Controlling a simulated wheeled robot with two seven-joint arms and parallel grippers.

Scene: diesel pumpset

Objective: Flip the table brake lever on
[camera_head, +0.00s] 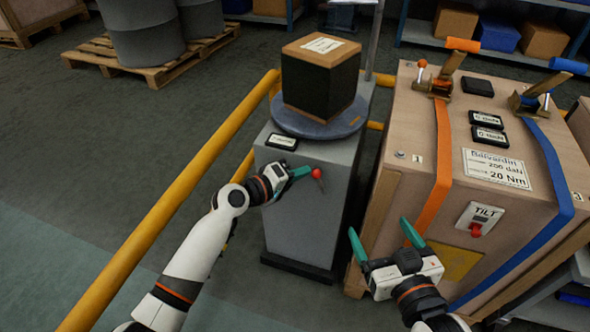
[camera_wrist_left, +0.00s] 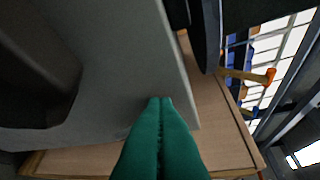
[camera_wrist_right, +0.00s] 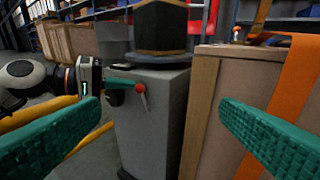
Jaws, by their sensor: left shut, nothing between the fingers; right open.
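The brake lever, with a red ball knob (camera_head: 317,173) and a short dark stem pointing down, is on the side of the grey table pedestal (camera_head: 300,222). Its red knob also shows in the right wrist view (camera_wrist_right: 139,87). My left gripper (camera_head: 301,173) is shut and empty, with its green fingertips just left of the knob; whether they touch it I cannot tell. In the left wrist view the shut fingers (camera_wrist_left: 160,112) face the pedestal's grey side, and the lever is hidden. My right gripper (camera_head: 381,228) is open and empty, in front of the wooden crate.
A round turntable (camera_head: 290,124) on the pedestal carries a black and wood box (camera_head: 320,75). The strapped wooden crate (camera_head: 408,150) stands close on the right. A yellow rail (camera_head: 160,211) runs along the left, near my left arm.

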